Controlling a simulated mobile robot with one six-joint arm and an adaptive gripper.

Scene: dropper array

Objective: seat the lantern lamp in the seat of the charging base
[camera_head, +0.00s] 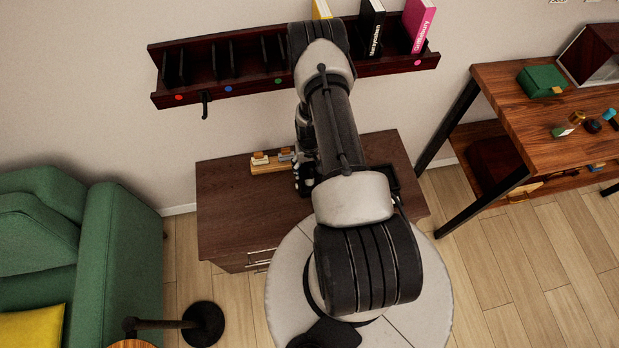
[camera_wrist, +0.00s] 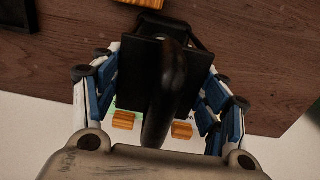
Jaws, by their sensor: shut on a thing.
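My gripper (camera_wrist: 160,78) is in the wrist view, with blue-padded fingers on both sides of a black, box-like thing (camera_wrist: 144,62) that I take to be the lantern lamp. It is shut on this thing. A dark curved part (camera_wrist: 170,88), like a handle, stands toward the camera and hides part of the lamp. The lamp is over or near the dark wood cabinet top (camera_wrist: 255,65); I cannot tell whether it touches. In the head view my arm hides the lamp and most of the gripper. I cannot make out the charging base with certainty.
A dark wall shelf (camera_head: 240,94) with books hangs above. A wooden desk (camera_head: 515,95) stands right, a green sofa (camera_head: 120,240) left.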

